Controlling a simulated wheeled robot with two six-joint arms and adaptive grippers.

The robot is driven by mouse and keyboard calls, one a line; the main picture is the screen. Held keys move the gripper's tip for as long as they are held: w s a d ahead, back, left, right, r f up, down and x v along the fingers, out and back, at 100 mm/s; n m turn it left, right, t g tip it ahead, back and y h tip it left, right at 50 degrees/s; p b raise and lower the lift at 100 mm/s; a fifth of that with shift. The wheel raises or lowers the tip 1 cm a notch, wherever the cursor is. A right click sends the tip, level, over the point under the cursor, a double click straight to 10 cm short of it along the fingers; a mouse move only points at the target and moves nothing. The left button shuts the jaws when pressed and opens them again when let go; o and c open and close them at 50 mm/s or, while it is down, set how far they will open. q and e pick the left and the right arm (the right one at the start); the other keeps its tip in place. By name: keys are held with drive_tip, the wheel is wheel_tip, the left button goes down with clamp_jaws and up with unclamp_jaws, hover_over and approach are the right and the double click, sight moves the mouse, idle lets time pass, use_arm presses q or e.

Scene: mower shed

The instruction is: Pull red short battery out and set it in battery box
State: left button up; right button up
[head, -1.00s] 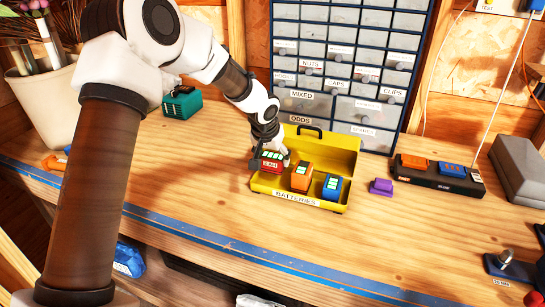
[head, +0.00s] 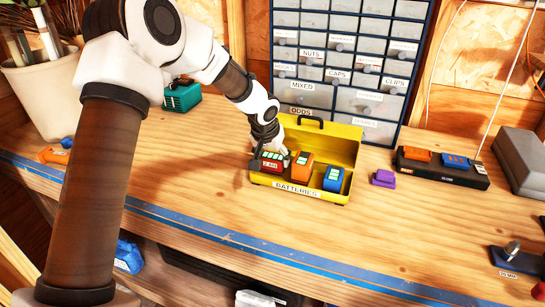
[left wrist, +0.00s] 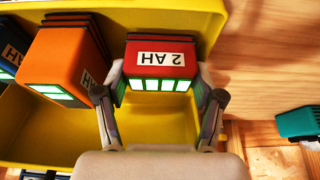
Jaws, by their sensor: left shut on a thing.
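The red short battery (head: 271,161) is in the left end of the yellow battery box (head: 313,191). In the left wrist view the red battery (left wrist: 160,62), labelled 2 AH, is between the two fingers of my left gripper (left wrist: 160,95), which is shut on it. The box (left wrist: 150,125) surrounds it there; I cannot tell whether the battery touches the floor. An orange battery (head: 302,165) and a blue battery (head: 333,179) stand to its right in the same box. My right gripper is not in view.
A purple block (head: 383,178) lies right of the box. A black charger (head: 440,173) with orange and blue batteries is farther right. A teal battery (head: 182,97) stands at back left. A drawer cabinet (head: 340,60) rises behind the box. The bench front is clear.

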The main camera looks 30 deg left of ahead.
use_arm(q)
drive_tip(key=shift+f+b, duration=0.35)
drive_tip(key=shift+b, duration=0.05)
idle(0.4)
drive_tip(key=o, duration=1.4)
drive_tip(key=shift+c, duration=0.2)
drive_tip(key=shift+r, duration=0.1)
